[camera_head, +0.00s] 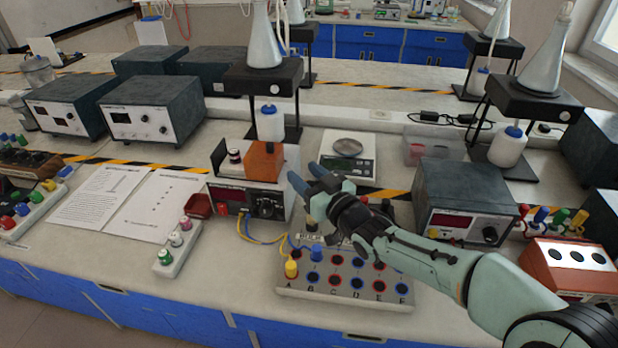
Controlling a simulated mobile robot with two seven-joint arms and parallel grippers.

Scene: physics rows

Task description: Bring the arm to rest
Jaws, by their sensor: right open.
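My right arm reaches in from the lower right, and its gripper (307,177) is open with dark blue fingertips. It is above the bench, over the back part of a terminal board (318,288) and to the right of an orange block (265,162). I see nothing between its fingers. The board has lettered red and blue sockets, a yellow plug (291,269) and a blue plug (317,253). The hand and forearm hide part of the board's back and right side. My left gripper is not in view.
A meter box (232,197) with wires stands left of the gripper. A scale (347,163) is behind it, and a dark instrument (466,190) stands to the right. An orange box (566,262) is near the forearm. Bare bench (225,270) lies left of the board.

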